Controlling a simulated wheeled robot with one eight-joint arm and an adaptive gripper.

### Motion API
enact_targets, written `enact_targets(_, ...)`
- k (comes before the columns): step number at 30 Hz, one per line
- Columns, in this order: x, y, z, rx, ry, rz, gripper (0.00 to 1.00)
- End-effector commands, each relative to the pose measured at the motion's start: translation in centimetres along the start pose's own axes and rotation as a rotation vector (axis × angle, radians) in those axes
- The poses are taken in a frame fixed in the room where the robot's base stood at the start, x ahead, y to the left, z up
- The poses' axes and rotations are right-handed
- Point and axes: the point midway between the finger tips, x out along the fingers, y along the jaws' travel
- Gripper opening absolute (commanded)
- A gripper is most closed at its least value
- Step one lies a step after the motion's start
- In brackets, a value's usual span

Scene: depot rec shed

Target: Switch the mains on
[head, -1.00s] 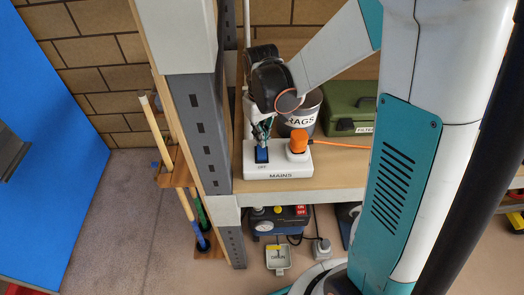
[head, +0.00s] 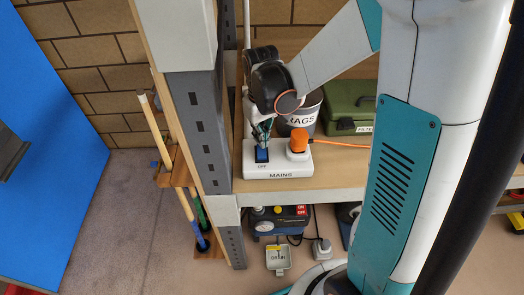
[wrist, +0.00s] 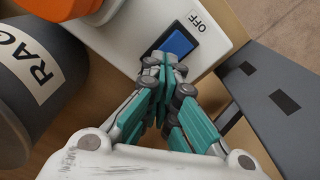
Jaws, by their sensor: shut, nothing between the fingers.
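The white mains block (head: 277,173), labelled MAINS, sits at the front of the wooden shelf. Its blue rocker switch (head: 262,155) is on the left, above an OFF label, and also shows in the wrist view (wrist: 179,42). An orange plug (head: 299,140) with an orange cord is in the socket on the right. My gripper (head: 262,137) is shut and empty, pointing down at the far end of the switch. In the wrist view the closed fingertips (wrist: 159,60) cover part of the switch's near edge. I cannot tell whether they touch it.
A RAGS bin (head: 305,112) stands just behind the block, beside my gripper. A green FILTER case (head: 350,108) is behind to the right. A grey shelf upright (head: 201,135) rises close on the left. A compressor (head: 280,221) and a DRAIN box (head: 278,258) are below.

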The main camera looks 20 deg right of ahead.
Motion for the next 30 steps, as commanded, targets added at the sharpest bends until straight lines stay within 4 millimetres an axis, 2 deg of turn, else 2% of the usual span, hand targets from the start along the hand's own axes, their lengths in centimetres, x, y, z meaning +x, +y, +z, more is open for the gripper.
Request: enact_targets(30,1.4,0.0,0.0,0.0,0.0,0.0,0.0)
